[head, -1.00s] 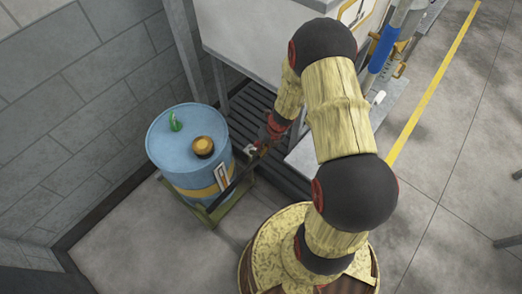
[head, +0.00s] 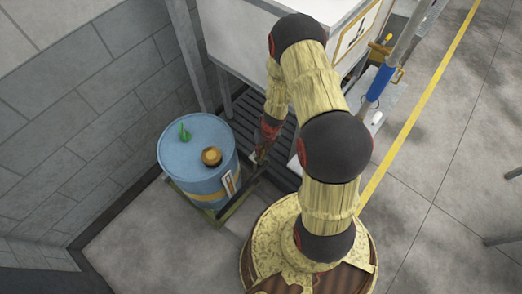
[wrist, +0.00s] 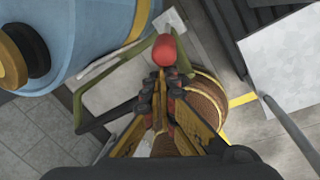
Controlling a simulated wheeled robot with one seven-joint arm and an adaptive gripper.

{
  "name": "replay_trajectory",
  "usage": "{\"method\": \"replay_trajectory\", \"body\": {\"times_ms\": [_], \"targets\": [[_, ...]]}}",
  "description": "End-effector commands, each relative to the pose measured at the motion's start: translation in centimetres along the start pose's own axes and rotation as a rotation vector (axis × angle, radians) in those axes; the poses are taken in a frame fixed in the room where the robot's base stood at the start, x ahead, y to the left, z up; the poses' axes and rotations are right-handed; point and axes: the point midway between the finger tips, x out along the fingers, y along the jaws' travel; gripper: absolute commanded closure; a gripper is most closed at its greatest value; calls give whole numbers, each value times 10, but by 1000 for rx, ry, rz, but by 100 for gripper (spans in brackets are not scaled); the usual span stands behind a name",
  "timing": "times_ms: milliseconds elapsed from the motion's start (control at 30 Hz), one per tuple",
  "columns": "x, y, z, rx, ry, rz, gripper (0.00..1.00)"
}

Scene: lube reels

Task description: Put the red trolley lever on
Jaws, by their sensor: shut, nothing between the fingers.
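The red lever knob (wrist: 164,50) shows in the wrist view, just beyond my fingertips. Whether the fingers touch it I cannot tell. The olive trolley frame (wrist: 75,105) lies below and around it; in the head view the frame (head: 237,207) shows under the blue drum (head: 196,160). My gripper (wrist: 162,76) is shut with nothing between its fingers, pointing at the knob. In the head view my gripper (head: 258,156) is at the drum's right side, and I cannot make out the red knob there.
The drum has a yellow-brown cap (head: 211,157) and a green fitting (head: 184,132) on top. A white cabinet (head: 240,40) stands behind, above a dark slatted grate (head: 245,106). A block wall (head: 90,120) is at left. Open floor (head: 440,220) lies at right.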

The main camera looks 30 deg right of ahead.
Motion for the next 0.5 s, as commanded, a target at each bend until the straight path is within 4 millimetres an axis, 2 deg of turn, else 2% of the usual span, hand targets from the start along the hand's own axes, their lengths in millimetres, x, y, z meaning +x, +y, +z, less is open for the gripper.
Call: {"method": "replay_trajectory", "body": {"times_ms": [267, 500], "targets": [[-9, 12, 14, -1, 0, -1, 100], [-11, 28, 37, -1, 0, 0, 100]]}}
